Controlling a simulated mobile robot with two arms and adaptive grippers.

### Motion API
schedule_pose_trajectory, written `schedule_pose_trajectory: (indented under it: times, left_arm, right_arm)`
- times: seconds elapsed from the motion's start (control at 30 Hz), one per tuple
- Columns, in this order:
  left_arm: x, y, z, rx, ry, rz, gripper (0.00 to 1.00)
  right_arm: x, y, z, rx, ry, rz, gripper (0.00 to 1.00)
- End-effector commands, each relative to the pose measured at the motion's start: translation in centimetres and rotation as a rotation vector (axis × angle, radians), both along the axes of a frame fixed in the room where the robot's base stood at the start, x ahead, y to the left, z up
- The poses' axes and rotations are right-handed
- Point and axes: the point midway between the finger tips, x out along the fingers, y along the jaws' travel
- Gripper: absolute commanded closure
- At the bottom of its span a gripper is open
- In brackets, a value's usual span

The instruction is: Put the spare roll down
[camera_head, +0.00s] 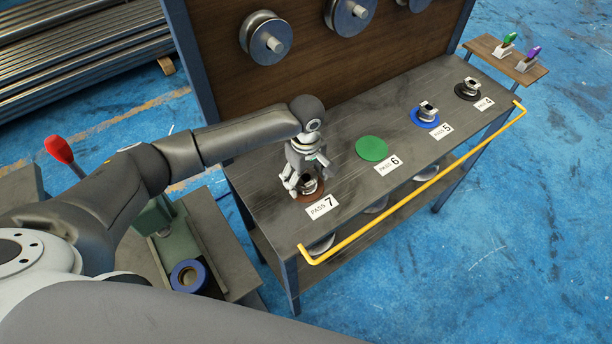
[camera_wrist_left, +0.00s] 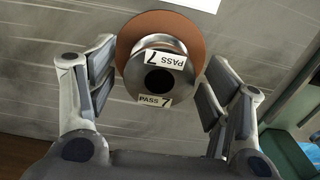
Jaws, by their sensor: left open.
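A metal roll (camera_wrist_left: 157,74) labelled PASS 7 stands on a round brown pad (camera_wrist_left: 135,36) on the bench. In the head view the roll (camera_head: 309,185) is partly hidden by my left gripper (camera_head: 304,184). My left gripper is open above the pad. In the wrist view its fingers (camera_wrist_left: 155,92) stand on either side of the roll, with a visible gap on both sides. A PASS 7 card (camera_head: 322,205) lies in front of the brown pad. My right gripper is not in view.
The bench (camera_head: 345,118) also has an empty green pad (camera_head: 372,148) at PASS 6 and rolls on the blue pad (camera_head: 425,118) and black pad (camera_head: 467,90). A yellow rail (camera_head: 418,182) runs along its front edge. A blue-rimmed ring (camera_head: 188,276) sits at lower left.

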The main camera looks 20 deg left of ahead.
Motion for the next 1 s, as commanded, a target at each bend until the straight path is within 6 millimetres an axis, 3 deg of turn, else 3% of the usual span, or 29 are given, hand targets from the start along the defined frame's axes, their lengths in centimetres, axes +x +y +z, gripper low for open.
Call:
schedule_pose_trajectory:
  times: [0.17,0.6,0.8,1.0]
  left_arm:
    - [0.1,0.0,1.4,0.000,-0.002,0.000,0.27]
    - [0.1,0.0,10.2,-0.001,-0.003,-0.001,0.27]
    - [0.0,0.0,12.0,0.000,0.000,0.000,0.27]
    - [0.0,0.0,12.3,0.000,0.000,0.000,0.27]
  right_arm:
    - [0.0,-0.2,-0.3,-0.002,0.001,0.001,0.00]
    - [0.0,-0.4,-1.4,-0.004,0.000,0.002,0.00]
    - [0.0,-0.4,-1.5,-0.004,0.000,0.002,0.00]
    - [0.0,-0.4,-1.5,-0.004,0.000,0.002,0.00]
